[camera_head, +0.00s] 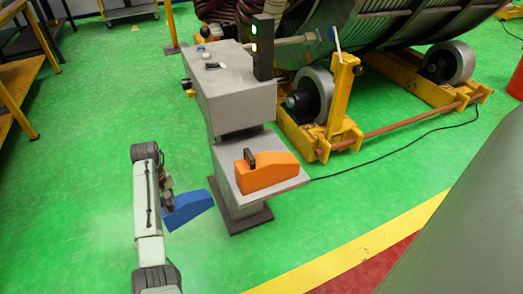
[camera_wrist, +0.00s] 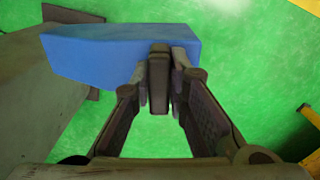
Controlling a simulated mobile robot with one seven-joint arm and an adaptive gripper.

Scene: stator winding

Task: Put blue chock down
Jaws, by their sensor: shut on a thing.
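The blue chock (camera_head: 188,209) is a wedge-shaped block held in the air, left of the grey pedestal in the head view. My gripper (camera_head: 168,202) is shut on its dark handle. In the wrist view the blue chock (camera_wrist: 100,55) spans the upper left, and my gripper (camera_wrist: 160,75) has its fingers closed on both sides of the handle. Green floor shows below the chock. An orange chock (camera_head: 267,175) with a black handle sits on the pedestal's low shelf.
The grey pedestal (camera_head: 235,103) carries a signal light (camera_head: 262,45) with a green lamp lit. Yellow roller supports (camera_head: 340,105) stand under the large stator behind it. A yellow table (camera_head: 22,80) stands at the far left. Green floor left of the pedestal is clear.

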